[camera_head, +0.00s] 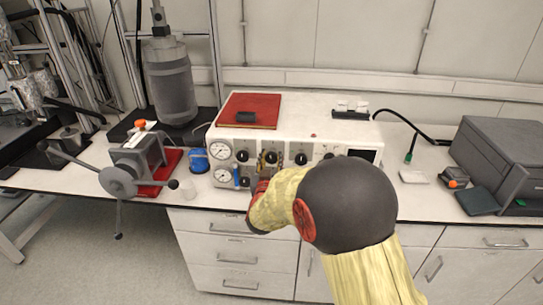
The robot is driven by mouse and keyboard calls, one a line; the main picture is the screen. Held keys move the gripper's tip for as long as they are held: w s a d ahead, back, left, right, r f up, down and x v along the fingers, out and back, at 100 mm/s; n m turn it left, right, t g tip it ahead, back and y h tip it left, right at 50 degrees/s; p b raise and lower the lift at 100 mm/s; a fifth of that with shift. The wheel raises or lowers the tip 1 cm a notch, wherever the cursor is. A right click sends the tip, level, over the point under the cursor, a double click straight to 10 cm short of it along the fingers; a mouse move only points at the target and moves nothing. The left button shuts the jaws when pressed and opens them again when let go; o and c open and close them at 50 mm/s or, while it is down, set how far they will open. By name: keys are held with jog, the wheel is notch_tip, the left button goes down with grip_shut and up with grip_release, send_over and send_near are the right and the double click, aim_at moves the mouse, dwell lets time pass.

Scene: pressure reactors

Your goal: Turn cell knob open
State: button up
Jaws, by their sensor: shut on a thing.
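The white control box (318,109) stands on the bench with a row of black knobs and two round gauges on its front. A black knob (301,159) shows right of my gripper, and another black knob (242,156) shows left of it. My gripper (268,160) reaches up to the middle of the panel and is shut on a knob there. My arm and wrist hide the lower panel, and the held knob is mostly covered. I cannot read the labels or the knob's turn.
A red book (250,106) lies on the box. A vise-like press with a handwheel (118,181) stands at left, below a grey cylinder (170,85). A dark grey printer-like machine (505,155) stands at right. Drawers (235,257) lie below the bench edge.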

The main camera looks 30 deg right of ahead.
jog(key=n+p, duration=0.2)
jog(key=n, duration=0.2)
jog(key=shift+r, duration=0.1)
jog(key=n+p, duration=0.2)
jog(key=n, duration=0.1)
jog(key=shift+p, duration=0.35)
jog(key=n+p, duration=0.2)
jog(key=n, duration=0.2)
jog(key=shift+a+n+p, duration=0.1)
jog(key=shift+n+p, duration=1)
jog(key=shift+n, duration=0.8)
jog(key=shift+f, duration=0.2)
jog(key=o, duration=1)
jog(key=shift+o, duration=0.8)
